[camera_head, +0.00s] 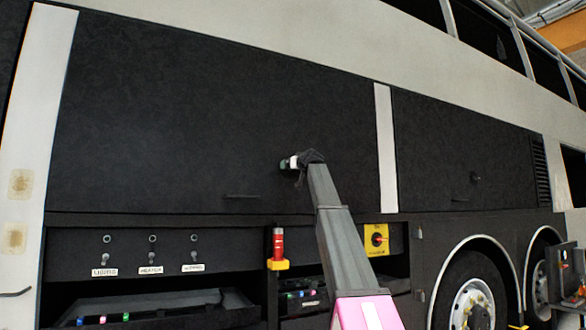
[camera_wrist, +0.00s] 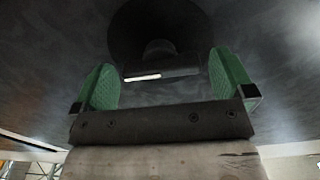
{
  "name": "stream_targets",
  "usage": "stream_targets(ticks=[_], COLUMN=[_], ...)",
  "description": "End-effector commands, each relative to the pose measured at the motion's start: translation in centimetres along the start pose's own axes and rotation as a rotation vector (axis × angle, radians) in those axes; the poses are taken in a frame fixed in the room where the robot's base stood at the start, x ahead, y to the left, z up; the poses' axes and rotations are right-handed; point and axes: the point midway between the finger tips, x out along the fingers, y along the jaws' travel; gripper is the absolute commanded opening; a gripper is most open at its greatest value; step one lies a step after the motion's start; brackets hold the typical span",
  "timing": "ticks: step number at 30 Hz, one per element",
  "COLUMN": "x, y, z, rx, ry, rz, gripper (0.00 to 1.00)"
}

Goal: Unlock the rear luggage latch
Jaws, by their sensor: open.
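The coach side carries two black luggage panels, a large left panel (camera_head: 160,110) and a smaller right panel (camera_head: 440,140). My gripper (camera_head: 294,163) is at the lower right part of the left panel. In the wrist view my gripper (camera_wrist: 162,80) is open, with a green pad on each finger. A dark latch handle (camera_wrist: 185,72) on a round dark base (camera_wrist: 150,20) lies between the fingers, with a visible gap to each pad. In the head view this latch is hidden behind my gripper. Another small latch (camera_head: 475,178) shows on the right panel.
Below the left panel are labelled toggle switches (camera_head: 150,256), a red cylinder in a yellow holder (camera_head: 278,245) and a red knob on a yellow plate (camera_head: 376,239). An open bay holds a dark tray (camera_head: 160,306). Wheels (camera_head: 472,300) stand at lower right.

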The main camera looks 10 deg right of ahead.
Motion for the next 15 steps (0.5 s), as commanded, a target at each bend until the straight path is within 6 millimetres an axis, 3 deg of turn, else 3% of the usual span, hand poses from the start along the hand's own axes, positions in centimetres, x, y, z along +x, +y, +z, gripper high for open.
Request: stream_targets(ticks=[10,11,15], x=[0.89,0.89,0.88], y=[-0.04,-0.03,-0.04], z=[0.04,0.05,0.05], rx=[0.000,0.000,0.000], ry=[0.000,0.000,0.000], rz=[0.000,0.000,0.000], gripper=[1.00,0.97,0.56])
